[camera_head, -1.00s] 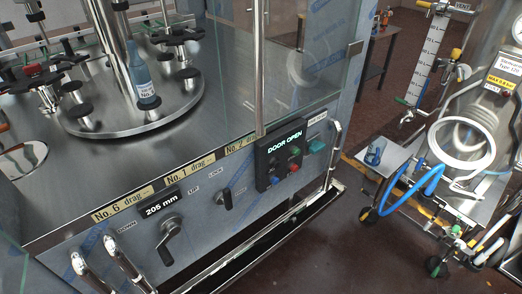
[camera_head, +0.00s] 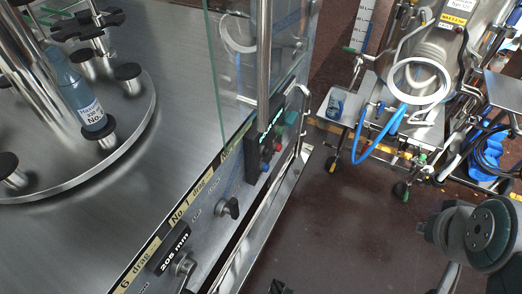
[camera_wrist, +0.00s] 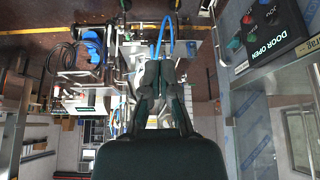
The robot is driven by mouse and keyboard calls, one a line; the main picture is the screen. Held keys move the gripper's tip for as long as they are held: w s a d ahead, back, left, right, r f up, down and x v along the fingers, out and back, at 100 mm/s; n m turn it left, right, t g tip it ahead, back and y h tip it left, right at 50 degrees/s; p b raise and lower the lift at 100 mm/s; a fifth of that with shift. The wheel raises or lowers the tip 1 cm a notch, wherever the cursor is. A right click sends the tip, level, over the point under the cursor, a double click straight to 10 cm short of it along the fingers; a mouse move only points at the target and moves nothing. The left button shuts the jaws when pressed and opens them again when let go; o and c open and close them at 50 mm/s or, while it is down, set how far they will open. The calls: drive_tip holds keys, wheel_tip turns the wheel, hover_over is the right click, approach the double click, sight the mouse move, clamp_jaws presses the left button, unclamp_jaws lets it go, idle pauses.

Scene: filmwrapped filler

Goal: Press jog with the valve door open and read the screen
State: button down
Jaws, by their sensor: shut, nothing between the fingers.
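The control panel (camera_head: 264,142) is on the filler's front, seen at a steep angle in the head view.
A bottle (camera_head: 82,95) stands on the round carousel (camera_head: 105,165). A "205 mm" display (camera_head: 172,248) and a dark knob (camera_head: 229,208) lie along the front. A wheeled steel unit with a white hose (camera_head: 422,80) stands at the back right. Open floor (camera_head: 345,220) lies between.

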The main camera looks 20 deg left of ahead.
sight(266, 151)
drive_tip(key=w+a+f+n+t+y, duration=0.1)
drive_tip(key=w+a+f+n, duration=0.15)
drive_tip(key=w, duration=0.55)
drive_tip(key=w+a+f+n+t, duration=0.2)
drive_tip(key=w+a+f, duration=0.15)
drive_tip(key=w, duration=0.45)
drive_tip(key=w+a+f+n+t+y, duration=0.15)
drive_tip(key=w+f, duration=0.25)
drive_tip(key=w, duration=0.4)
drive_tip(key=w+a+f+n+y, duration=0.2)
drive_tip(key=a+f+n+y, duration=0.5)
drive_tip(key=a+f, duration=1)
wheel_tip(266, 151, down, 3)
drive_tip(key=shift+w+a+f+n+t, duration=0.15)
drive_tip(key=shift+w+a+n+t, duration=0.15)
drive_tip(key=shift+a+n+t, duration=0.15)
drive_tip(key=a, duration=0.8)
drive_tip(key=shift+w+a, duration=0.35)
drive_tip(key=shift+w, duration=0.05)
drive_tip(key=shift+a, duration=0.1)
